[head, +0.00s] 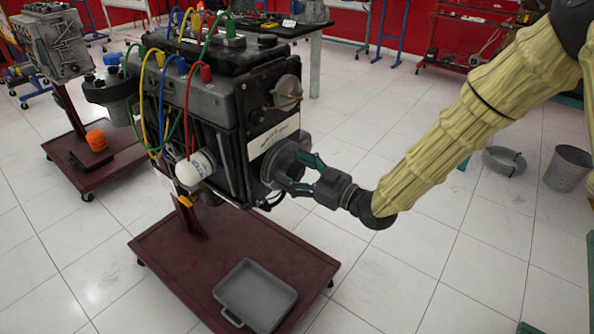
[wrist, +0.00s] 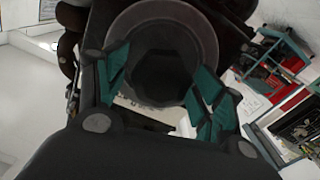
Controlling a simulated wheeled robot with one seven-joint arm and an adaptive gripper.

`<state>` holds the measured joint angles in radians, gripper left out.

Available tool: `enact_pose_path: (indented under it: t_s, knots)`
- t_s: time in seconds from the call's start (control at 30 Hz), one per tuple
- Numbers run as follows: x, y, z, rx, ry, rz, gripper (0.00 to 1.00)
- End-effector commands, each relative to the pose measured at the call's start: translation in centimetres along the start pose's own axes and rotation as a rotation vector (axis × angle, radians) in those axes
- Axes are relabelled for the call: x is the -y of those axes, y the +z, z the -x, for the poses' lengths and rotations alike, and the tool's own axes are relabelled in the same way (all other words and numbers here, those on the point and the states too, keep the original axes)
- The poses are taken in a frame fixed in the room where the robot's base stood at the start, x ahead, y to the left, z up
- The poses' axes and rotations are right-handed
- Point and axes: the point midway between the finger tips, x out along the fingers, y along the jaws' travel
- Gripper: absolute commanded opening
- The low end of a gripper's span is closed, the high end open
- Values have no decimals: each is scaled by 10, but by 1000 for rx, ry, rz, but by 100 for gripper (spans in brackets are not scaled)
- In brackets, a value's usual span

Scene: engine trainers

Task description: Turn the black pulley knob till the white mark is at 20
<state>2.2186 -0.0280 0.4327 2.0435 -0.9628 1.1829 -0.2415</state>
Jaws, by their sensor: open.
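The black pulley knob (head: 284,163) sits on the right-hand face of the engine trainer (head: 220,110), below a pale label plate. In the wrist view the knob (wrist: 165,72) shows as a dark round hub inside a grey ring. My gripper (head: 298,174) is at the knob, with its teal fingers spread to either side of it. In the wrist view my gripper (wrist: 162,92) is open, one finger on each side of the hub. I cannot tell whether the fingers touch it. The white mark and the number scale cannot be made out.
The engine stands on a dark red wheeled base (head: 190,262) with a grey tray (head: 255,296) on it. Coloured cables (head: 165,80) loop over the engine's left side. A second engine stand (head: 60,60) is at the left. The tiled floor to the right is mostly clear.

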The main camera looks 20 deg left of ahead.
Motion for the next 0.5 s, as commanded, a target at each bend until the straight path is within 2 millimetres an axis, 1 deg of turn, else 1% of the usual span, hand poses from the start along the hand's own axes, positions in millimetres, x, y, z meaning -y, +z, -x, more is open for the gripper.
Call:
enact_pose_path:
  t_s: [0.17,0.2,0.27,0.3,0.43,0.47,0.5]
  knots:
    - [0,0,0,0,0,0,68]
    - [0,0,0,0,0,0,67]
    - [0,0,0,0,0,0,56]
    - [0,0,0,0,0,0,48]
    - [0,0,0,0,0,0,25]
    - [0,0,0,0,0,0,22]
    - [0,0,0,1,0,0,22]
